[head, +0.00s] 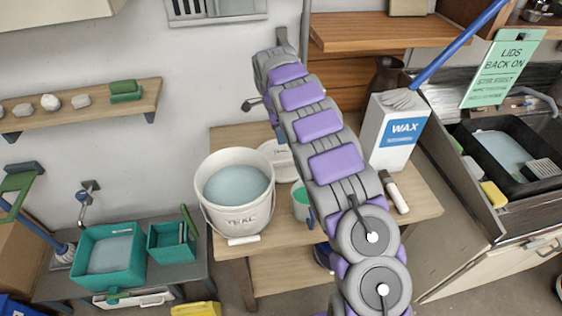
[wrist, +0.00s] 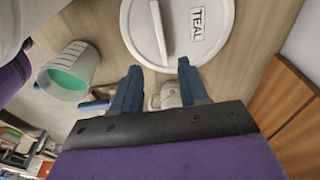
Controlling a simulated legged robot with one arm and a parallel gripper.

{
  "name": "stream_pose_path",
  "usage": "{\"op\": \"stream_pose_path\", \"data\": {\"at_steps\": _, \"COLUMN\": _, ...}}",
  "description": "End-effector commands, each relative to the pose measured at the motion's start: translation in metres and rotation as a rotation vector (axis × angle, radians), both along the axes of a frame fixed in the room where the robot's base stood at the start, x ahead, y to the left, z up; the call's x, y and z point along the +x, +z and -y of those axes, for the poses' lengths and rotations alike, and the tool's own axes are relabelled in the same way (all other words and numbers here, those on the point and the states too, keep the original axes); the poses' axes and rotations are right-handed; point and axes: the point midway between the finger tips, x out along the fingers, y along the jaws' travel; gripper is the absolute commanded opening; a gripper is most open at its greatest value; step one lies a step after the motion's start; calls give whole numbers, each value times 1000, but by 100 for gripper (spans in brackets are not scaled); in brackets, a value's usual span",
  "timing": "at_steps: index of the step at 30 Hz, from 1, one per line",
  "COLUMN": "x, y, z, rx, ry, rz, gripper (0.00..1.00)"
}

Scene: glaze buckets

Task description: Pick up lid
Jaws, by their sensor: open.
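The white round lid (wrist: 188,22) lies on the wooden table, with a raised bar handle and a "TEAL" label, in the wrist view. In the head view the lid (head: 276,153) is partly hidden behind the bucket and my arm. My gripper (wrist: 158,75) is open and empty, with its two dark blue fingers apart and pointing toward the lid's near edge. The lid does not lie between the fingers. In the head view my arm hides most of the gripper. The white "TEAL" bucket (head: 235,215) stands open beside the lid, filled with pale blue-grey liquid.
A cup of green liquid (head: 301,205) stands close to the lid and my arm; it also shows in the wrist view (wrist: 70,72). A wax carton (head: 392,140) and a brush (head: 396,192) are at the table's right. A wooden shelf (head: 375,32) is behind.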

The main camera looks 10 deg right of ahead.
Motion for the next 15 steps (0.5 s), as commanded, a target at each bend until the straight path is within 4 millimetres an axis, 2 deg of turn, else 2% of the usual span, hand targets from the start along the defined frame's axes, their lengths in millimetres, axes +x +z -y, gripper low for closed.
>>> {"op": "stream_pose_path", "data": {"at_steps": 1, "x": -1, "y": -14, "z": 4, "rx": 0, "ry": -2, "rz": -5, "gripper": 44}}
{"op": "stream_pose_path", "data": {"at_steps": 6, "x": -1, "y": -46, "z": 8, "rx": 0, "ry": -2, "rz": -5, "gripper": 44}}
{"op": "stream_pose_path", "data": {"at_steps": 10, "x": 0, "y": -65, "z": 8, "rx": 0, "ry": -1, "rz": -2, "gripper": 44}}
{"op": "stream_pose_path", "data": {"at_steps": 15, "x": 0, "y": -76, "z": 9, "rx": 0, "ry": 0, "rz": 0, "gripper": 44}}
